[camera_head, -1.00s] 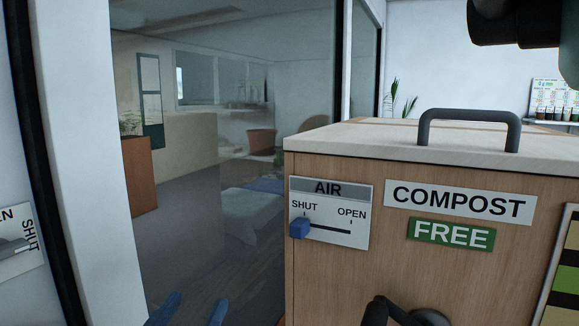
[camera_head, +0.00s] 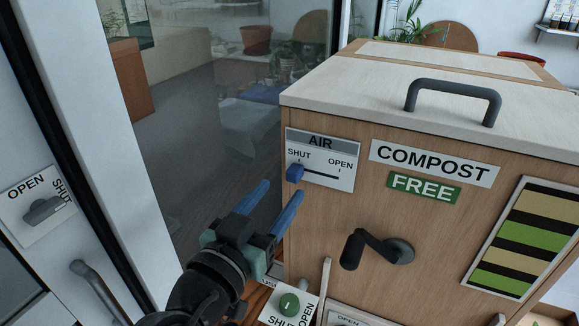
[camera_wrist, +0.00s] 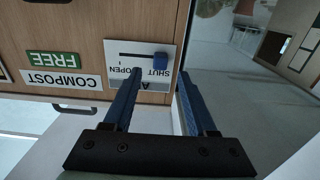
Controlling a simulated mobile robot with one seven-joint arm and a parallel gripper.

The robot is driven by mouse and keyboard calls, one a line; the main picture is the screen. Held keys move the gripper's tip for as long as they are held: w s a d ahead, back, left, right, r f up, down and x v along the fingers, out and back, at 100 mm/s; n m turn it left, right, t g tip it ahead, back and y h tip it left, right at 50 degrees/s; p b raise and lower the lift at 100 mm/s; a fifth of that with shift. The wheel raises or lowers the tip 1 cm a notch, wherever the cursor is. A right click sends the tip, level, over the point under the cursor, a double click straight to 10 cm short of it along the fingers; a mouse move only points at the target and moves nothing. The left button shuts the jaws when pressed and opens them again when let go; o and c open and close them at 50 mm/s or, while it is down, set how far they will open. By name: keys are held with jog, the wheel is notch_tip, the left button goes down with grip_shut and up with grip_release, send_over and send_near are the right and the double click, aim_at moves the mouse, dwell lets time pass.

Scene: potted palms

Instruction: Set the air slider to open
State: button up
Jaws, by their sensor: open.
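The air slider is a blue knob (camera_head: 295,173) on a dark slot in a white AIR plate (camera_head: 346,179), on the front of the wooden compost box (camera_head: 440,226). The knob sits at the SHUT end of the slot; OPEN is at the right end. My gripper (camera_head: 279,190), with two blue fingers, is open and empty in front of the box, below and left of the knob. In the wrist view, upside down, the knob (camera_wrist: 160,60) lies ahead of and between the open fingers (camera_wrist: 158,82). A gap seems to separate them from it.
A black crank (camera_head: 378,250) sticks out of the box front below the plate. A dark handle (camera_head: 453,98) stands on the lid. A glass door with a white frame (camera_head: 130,190) is at left, with another OPEN/SHUT lever (camera_head: 45,208). A green knob (camera_head: 290,303) is low in front.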

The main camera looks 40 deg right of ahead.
aim_at(291, 177)
jog(key=p+x, duration=0.1)
jog(key=x, duration=0.4)
jog(key=shift+d, duration=0.1)
grip_shut()
dwell(1.3)
